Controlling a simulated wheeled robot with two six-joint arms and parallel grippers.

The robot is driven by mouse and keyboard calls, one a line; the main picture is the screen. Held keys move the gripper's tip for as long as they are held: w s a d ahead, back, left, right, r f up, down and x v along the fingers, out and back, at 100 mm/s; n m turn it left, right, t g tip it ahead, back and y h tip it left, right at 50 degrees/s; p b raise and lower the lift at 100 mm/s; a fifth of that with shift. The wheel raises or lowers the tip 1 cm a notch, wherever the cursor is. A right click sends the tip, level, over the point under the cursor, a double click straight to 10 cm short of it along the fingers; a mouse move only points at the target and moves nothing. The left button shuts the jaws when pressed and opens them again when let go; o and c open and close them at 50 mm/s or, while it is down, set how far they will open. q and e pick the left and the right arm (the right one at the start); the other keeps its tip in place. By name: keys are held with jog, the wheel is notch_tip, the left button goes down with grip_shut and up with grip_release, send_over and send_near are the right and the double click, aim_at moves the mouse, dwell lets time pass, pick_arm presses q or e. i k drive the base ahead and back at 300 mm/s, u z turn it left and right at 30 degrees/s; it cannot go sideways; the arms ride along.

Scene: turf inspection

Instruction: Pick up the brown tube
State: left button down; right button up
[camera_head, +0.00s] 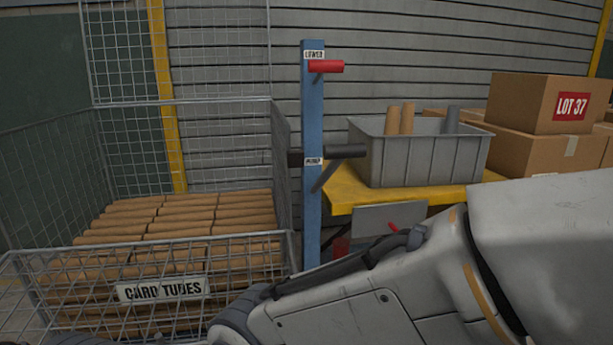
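Many brown card tubes (185,215) lie stacked on their sides in a wire cage (284,170) at the left. The cage front has a sign (162,289) reading "CARD TUBES". Two more brown tubes (400,119) stand upright in a grey bin (425,160), their lower parts hidden by its wall. One of my arms crosses the lower right and reaches toward the bottom middle. Neither gripper shows.
The bin stands on a yellow surface (350,195). A blue post (312,215) with a red handle (326,66) and a dark handle (345,151) rises between cage and bin. Cardboard boxes (515,105), one labelled "LOT 37", stand at right. A grey slatted wall (400,50) is behind.

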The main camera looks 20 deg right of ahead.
aim_at(406, 125)
jog(key=z, duration=1.25)
